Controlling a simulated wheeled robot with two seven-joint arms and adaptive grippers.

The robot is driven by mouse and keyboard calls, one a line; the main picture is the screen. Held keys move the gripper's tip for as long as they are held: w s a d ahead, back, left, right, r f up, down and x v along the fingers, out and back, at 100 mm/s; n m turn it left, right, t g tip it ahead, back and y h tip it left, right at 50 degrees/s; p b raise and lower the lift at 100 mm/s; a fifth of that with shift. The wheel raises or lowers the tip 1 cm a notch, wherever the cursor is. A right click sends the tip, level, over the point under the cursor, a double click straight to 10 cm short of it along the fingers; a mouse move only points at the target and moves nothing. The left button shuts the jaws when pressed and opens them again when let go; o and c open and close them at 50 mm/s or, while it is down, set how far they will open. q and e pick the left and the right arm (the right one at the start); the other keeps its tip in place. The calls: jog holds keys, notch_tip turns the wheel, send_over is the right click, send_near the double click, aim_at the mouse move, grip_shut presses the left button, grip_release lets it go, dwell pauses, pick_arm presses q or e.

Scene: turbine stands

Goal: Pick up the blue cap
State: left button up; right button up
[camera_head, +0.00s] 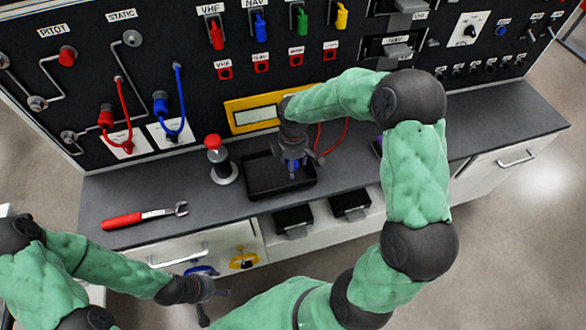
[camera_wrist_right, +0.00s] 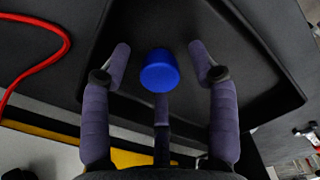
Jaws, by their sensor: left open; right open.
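The blue cap (camera_wrist_right: 160,72) is in the black tray (camera_head: 262,192) on the workbench. In the right wrist view it sits between the spread fingers of my right gripper (camera_wrist_right: 160,58), with dark tray floor visible between the cap and the two side fingers. In the head view my right gripper (camera_head: 292,164) points down over the tray, and only a small bit of blue (camera_head: 293,169) shows among its fingers. My right gripper is open and holds nothing. My left gripper (camera_head: 214,304) is open and empty, in front of the cabinet at the lower left.
A red-topped plunger (camera_head: 213,144) stands left of the tray. A red-handled wrench (camera_head: 140,217) lies at the bench's left. A yellow-framed display (camera_head: 255,115) and a red cable (camera_head: 341,138) are behind the tray. The bench's right end (camera_head: 500,115) is clear.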

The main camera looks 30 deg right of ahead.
jog(key=c, duration=0.9)
jog(key=shift+r+p, duration=0.4)
jog(key=shift+r, duration=0.25)
notch_tip(320, 180, up, 2)
jog(key=shift+r+p, duration=0.15)
jog(key=shift+p, duration=0.3)
jog(key=s+a+r+p, duration=0.1)
jog(key=s+a+r, duration=0.2)
jog(key=s+a+r+p, duration=0.2)
jog(key=s+a+r, duration=0.1)
jog(key=s, duration=0.1)
jog(key=s+a+r+p, duration=0.2)
jog(key=s+r, duration=0.1)
jog(key=s, duration=0.1)
jog(key=shift+a+r, duration=0.15)
jog(key=shift+a, duration=0.25)
